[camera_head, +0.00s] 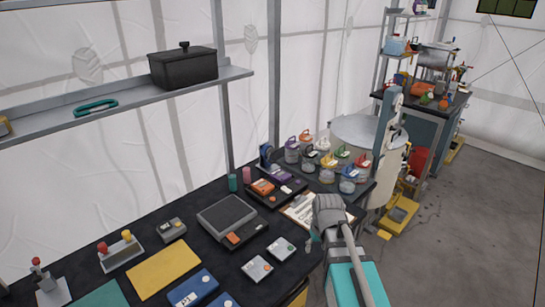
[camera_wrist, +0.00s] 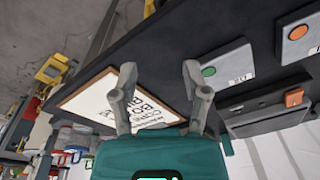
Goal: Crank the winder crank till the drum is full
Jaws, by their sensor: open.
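My gripper (camera_wrist: 159,78) is open and empty in the wrist view, its two grey fingers apart over the workbench near the clipboard. In the head view my arm reaches in from the bottom and mostly hides the gripper. I cannot pick out the winder crank or its drum for sure. A small dark blue upright item (camera_head: 266,155) stands at the bench's back edge; it is too small to tell whether it is the winder. No drum filling can be read.
The dark workbench holds a clipboard (camera_head: 299,212), two button boxes (camera_head: 257,269), a grey scale-like device (camera_head: 227,216), a two-lever box (camera_head: 121,252) and several lidded jars (camera_head: 347,179). A shelf (camera_head: 130,98) with a black pot (camera_head: 183,68) hangs above. Grey floor (camera_head: 450,230) is clear at right.

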